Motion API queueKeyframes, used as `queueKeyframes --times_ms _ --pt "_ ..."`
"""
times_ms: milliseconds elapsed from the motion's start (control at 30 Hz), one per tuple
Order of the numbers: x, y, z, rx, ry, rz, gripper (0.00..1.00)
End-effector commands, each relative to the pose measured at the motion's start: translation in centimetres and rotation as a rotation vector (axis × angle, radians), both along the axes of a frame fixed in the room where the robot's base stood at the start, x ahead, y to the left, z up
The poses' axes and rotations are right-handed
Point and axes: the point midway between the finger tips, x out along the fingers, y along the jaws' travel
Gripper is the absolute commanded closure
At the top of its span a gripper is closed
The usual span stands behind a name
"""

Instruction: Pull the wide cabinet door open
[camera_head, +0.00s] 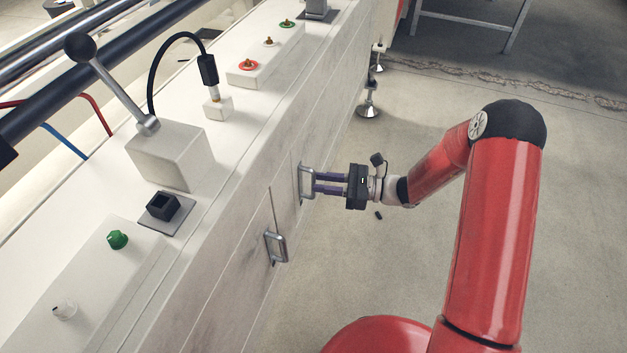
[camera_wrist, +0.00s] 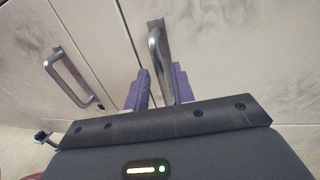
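Two pale cabinet doors with metal bar handles sit side by side in the cabinet front. My gripper (camera_head: 316,183) is at the far door's handle (camera_head: 306,181), its purple fingers pointing at the panel. In the wrist view this handle (camera_wrist: 157,48) passes between the fingers (camera_wrist: 163,88). A gap shows on its left side; the bar is close to the right finger, and contact is unclear. The near door's handle (camera_head: 276,247) is free; it also shows in the wrist view (camera_wrist: 68,78). Both doors look shut. Which is wider is hard to tell.
The cabinet top carries a lever box (camera_head: 170,155), a black socket (camera_head: 163,207), a green knob (camera_head: 117,239) and a cabled plug (camera_head: 208,70). Open concrete floor (camera_head: 400,260) lies in front of the doors. A levelling foot (camera_head: 369,110) stands beyond my gripper.

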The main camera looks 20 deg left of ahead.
Motion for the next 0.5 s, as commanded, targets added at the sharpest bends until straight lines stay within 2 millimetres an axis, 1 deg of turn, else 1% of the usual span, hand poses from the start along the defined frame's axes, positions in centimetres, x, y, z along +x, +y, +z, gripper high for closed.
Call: queueKeyframes --times_ms 33,200,300,500 --pt "-0.2 0.9 0.0 0.000 0.000 0.002 0.75" --pt "-0.3 2.6 0.0 -0.001 -0.002 0.001 0.75" --pt "-0.3 2.9 0.0 -0.002 -0.002 0.000 0.75" --pt "-0.3 3.0 0.0 -0.002 -0.002 0.000 0.75"
